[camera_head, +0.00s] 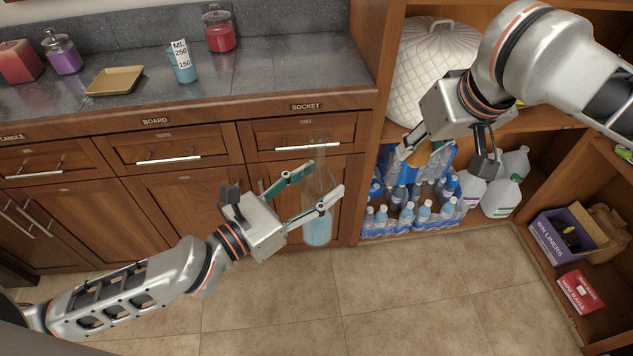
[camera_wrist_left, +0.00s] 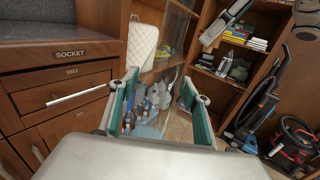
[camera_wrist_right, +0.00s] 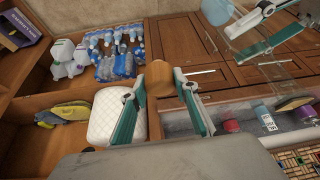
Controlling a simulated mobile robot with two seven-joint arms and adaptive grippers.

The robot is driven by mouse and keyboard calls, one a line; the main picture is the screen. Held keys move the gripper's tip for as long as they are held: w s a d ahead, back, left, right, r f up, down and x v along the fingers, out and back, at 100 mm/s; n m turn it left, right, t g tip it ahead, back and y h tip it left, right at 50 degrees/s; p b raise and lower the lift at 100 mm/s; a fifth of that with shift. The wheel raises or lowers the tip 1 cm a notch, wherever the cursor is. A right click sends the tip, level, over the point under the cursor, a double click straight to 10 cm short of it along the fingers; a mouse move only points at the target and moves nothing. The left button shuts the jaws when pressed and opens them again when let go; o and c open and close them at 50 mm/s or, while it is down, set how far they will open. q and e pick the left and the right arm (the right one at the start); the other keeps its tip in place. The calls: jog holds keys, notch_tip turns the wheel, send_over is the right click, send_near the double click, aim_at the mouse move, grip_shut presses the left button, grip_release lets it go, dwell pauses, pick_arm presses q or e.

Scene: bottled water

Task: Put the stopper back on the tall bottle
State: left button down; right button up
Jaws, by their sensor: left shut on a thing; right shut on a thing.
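The tall bottle (camera_head: 318,230) is clear glass with blue liquid at its bottom. My left gripper (camera_head: 326,180) is shut around its body and holds it roughly upright in front of the drawers. The bottle also shows as clear glass in the left wrist view (camera_wrist_left: 178,45) and at the upper right of the right wrist view (camera_wrist_right: 242,22). The stopper (camera_wrist_right: 161,82) is a brown cork-like cylinder between the fingers of my right gripper (camera_wrist_right: 172,82). In the head view my right gripper (camera_head: 418,160) is right of the bottle, well apart from it; its fingers partly hide the stopper.
The counter (camera_head: 130,105) holds a yellow dish (camera_head: 115,81), a measuring cup (camera_head: 183,68) and jars. Packs of water bottles (camera_head: 408,217) and white jugs (camera_head: 502,196) stand in the shelf below my right gripper. A quilted white object (camera_head: 428,70) sits above. The floor is clear.

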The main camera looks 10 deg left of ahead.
aim_at(318, 133)
jog(key=s+a+r+n+y, duration=0.1)
jog(key=a+r+n, duration=0.1)
jog(key=a+r, duration=0.2)
jog(key=s+a+r+n, duration=0.1)
jog(key=a+r+n, duration=0.1)
jog(key=a+r, duration=0.3)
jog(key=s+a+r+n+y, duration=0.1)
jog(key=s+a+r, duration=0.1)
jog(key=a+r, duration=0.3)
jog(key=shift+a+n+g+y, duration=0.3)
jog(key=shift+a+n+g, duration=0.1)
jog(key=shift+a, duration=1.25)
jog(key=shift+f, duration=2.05)
jog(key=shift+s+d+f, duration=0.1)
jog(key=shift+f, duration=0.05)
jog(key=shift+f, duration=0.15)
jog(key=shift+f, duration=0.8)
